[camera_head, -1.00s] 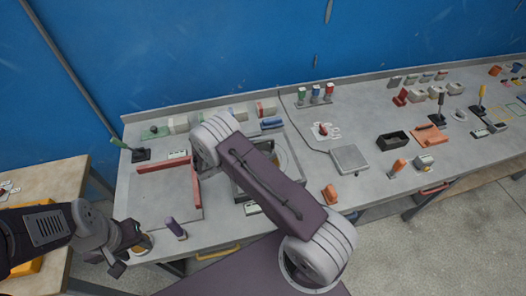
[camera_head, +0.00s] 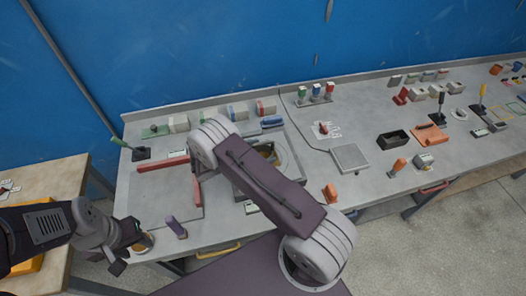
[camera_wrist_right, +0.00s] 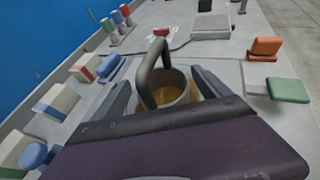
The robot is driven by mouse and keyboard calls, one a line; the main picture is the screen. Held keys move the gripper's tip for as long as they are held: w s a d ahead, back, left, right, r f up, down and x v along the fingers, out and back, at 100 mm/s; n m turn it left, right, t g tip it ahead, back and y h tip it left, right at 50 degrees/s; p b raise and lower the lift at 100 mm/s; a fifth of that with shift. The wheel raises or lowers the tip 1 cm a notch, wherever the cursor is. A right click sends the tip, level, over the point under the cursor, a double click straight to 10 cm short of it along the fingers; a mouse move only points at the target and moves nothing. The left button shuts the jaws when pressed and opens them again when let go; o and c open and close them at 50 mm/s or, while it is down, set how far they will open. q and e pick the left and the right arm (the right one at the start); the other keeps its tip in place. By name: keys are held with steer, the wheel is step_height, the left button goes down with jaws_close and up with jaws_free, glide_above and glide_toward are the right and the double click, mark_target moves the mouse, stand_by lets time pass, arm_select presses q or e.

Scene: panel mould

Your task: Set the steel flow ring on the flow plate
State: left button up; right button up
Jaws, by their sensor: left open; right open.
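In the right wrist view a grey, round-walled ring (camera_wrist_right: 181,84), with tan showing inside, stands beyond a dark curved bar that partly covers it. My right gripper (camera_wrist_right: 166,88) is open, its jaws on either side of the ring; I cannot tell whether they touch it. In the head view my right arm hides this gripper and much of the square, dark-rimmed flow plate (camera_head: 238,191). Something brownish (camera_head: 268,150) shows in the plate's middle. My left gripper (camera_head: 131,238) is open beside a small round pot (camera_head: 144,242) at the bench's front left edge.
A red angled rail (camera_head: 162,164) and a purple-handled tool (camera_head: 176,228) lie on the left of the grey bench. Small blocks (camera_head: 238,111) line the back. A square grey plate (camera_head: 350,158) and a black box (camera_head: 394,139) stand to the right.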

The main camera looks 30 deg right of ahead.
steer(key=b+v, duration=0.2)
steer(key=v, duration=0.8)
steer(key=shift+f+b, duration=0.15)
steer(key=shift+b, duration=0.2)
steer(key=shift+s+a+r, duration=0.1)
steer(key=shift+a+r, duration=0.15)
steer(key=shift+a, duration=0.2)
steer(key=s+m+g+y, duration=0.1)
steer(key=s+d+m+g+y, duration=0.1)
steer(key=s, duration=0.1)
steer(key=s+d+m+g+y, duration=0.1)
steer(key=s+m, duration=0.1)
steer(key=shift+d+r, duration=0.15)
steer(key=shift+d, duration=0.1)
steer(key=s+a+r+m+t+y, duration=0.2)
steer(key=s+m+y, duration=0.8)
steer(key=m, duration=0.6)
steer(key=shift+s+a+r+y, duration=0.3)
steer(key=shift+s+r, duration=0.1)
steer(key=shift+s, duration=0.4)
steer(key=shift+s, duration=0.1)
